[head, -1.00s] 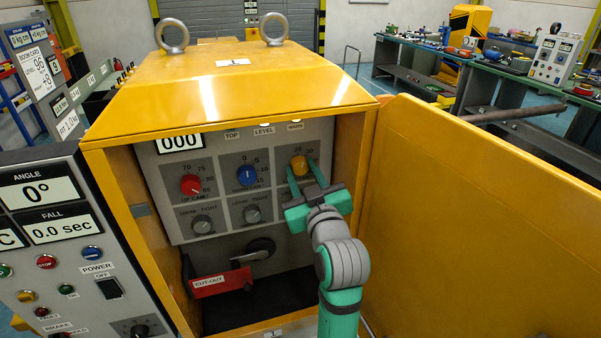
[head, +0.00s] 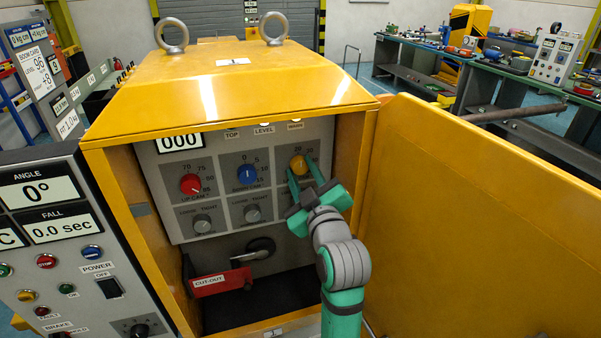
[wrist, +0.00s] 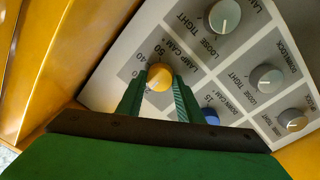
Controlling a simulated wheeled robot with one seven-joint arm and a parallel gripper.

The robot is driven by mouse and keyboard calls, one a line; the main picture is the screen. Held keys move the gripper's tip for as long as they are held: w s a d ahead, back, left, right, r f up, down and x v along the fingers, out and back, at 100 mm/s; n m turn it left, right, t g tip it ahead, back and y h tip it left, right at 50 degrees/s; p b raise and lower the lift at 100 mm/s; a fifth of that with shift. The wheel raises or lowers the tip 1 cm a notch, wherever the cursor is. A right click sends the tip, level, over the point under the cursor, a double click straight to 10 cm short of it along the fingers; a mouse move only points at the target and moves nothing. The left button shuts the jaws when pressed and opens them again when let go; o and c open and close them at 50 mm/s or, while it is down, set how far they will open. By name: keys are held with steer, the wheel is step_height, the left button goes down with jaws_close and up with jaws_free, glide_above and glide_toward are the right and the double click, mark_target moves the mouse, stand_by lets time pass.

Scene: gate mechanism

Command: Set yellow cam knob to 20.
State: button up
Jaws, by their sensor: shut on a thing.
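The yellow cam knob (head: 298,164) sits at the upper right of the grey panel inside the yellow cabinet, under the MAIN label. My green gripper (head: 306,178) is at this knob with one finger on each side. The gripper is shut on the knob. The knob's pointer is not clear, so its exact setting cannot be read.
A red knob (head: 190,184) and a blue knob (head: 247,174) sit left of the yellow one. Grey LOOSE/TIGHT knobs (head: 202,223) lie below. A red CUT-OUT handle (head: 209,285) is lower down. The open yellow door (head: 480,220) stands close on the right of my arm.

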steer(key=o, duration=1.1)
steer(key=shift+c, duration=0.2)
steer(key=v, duration=1)
steer(key=shift+s+d, duration=0.15)
steer(key=shift+s, duration=0.25)
steer(key=shift+f, duration=0.1)
